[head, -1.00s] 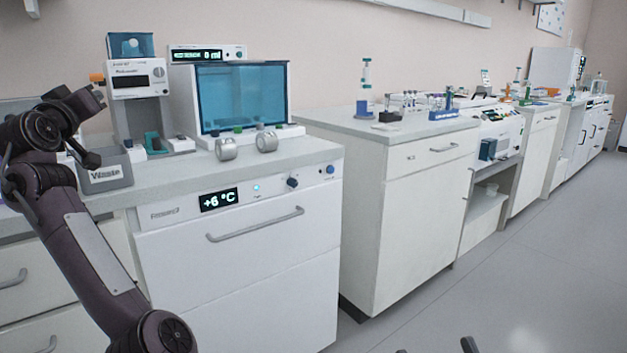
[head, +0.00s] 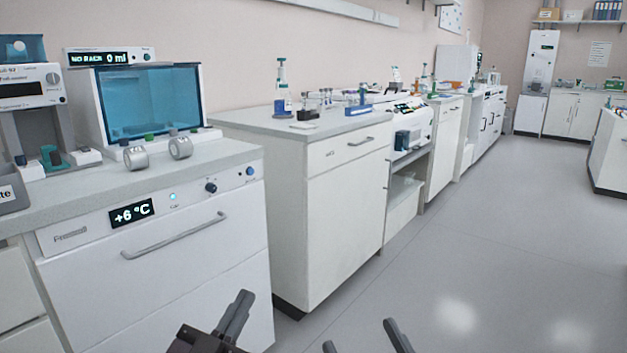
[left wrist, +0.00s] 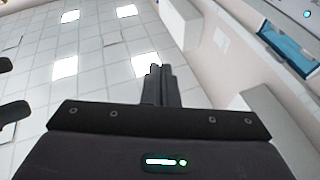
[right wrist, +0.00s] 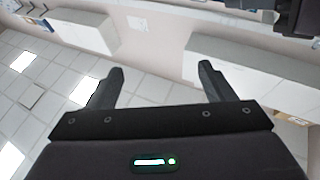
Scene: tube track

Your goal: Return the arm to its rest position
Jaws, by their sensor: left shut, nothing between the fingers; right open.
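My left gripper (head: 236,318) shows at the bottom of the head view, its fingers together and pointing up, in front of the white cabinet with the +6 °C display. In the left wrist view its two fingers (left wrist: 157,85) are closed against each other with nothing between them. My right gripper (head: 367,345) shows only by its two fingertips at the bottom edge of the head view, over the floor. In the right wrist view its fingers (right wrist: 162,80) stand wide apart and empty. Most of both arms is out of the head view.
The refrigerated cabinet (head: 160,290) and its bench stand at the left, with a blue-windowed device (head: 150,100) on top. A second white bench (head: 325,210) stands behind it. Open grey floor (head: 480,240) lies to the right.

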